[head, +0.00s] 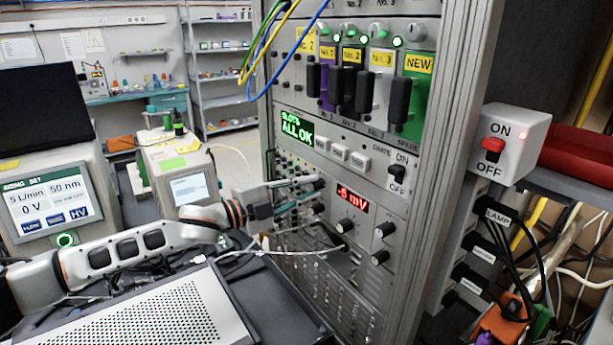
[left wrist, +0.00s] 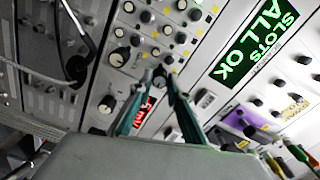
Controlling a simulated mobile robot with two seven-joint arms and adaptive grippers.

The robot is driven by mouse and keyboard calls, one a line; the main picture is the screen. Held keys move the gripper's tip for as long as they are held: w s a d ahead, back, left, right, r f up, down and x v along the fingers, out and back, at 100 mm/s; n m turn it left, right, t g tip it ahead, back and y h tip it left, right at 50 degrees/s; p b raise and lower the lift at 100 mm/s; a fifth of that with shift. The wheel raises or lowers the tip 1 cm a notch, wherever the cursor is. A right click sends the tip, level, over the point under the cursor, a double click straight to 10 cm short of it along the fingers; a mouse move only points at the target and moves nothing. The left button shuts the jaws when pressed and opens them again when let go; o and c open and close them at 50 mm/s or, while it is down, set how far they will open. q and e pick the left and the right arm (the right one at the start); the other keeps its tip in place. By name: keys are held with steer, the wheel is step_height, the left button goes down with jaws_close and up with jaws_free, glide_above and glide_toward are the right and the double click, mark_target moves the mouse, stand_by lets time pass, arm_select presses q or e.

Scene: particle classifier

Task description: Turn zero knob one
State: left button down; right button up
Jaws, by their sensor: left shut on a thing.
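My left gripper (head: 312,188) reaches in from the left to the front of the instrument rack. In the left wrist view its two green fingers (left wrist: 160,82) close around a small dark knob (left wrist: 160,72) beside a red display. In the head view this knob is hidden by the fingers. The red display (head: 352,199) reads about -5 mV and shows partly between the fingers in the left wrist view (left wrist: 145,112). Knob labels are too small to read. My right gripper is not in view.
Other knobs (head: 386,229) sit close around on the rack panel. Above are a green "ALL OK" display (head: 297,129), an ON/OFF switch (head: 397,173) and several black handles. Cables (head: 300,253) hang below.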

arm_select(q)
steer(key=shift+f+m+p, duration=0.15)
steer(key=shift+m+p, duration=0.3)
steer(key=shift+m, duration=1.35)
steer(key=c, duration=1.9)
jaws_free()
steer(key=v, duration=1.2)
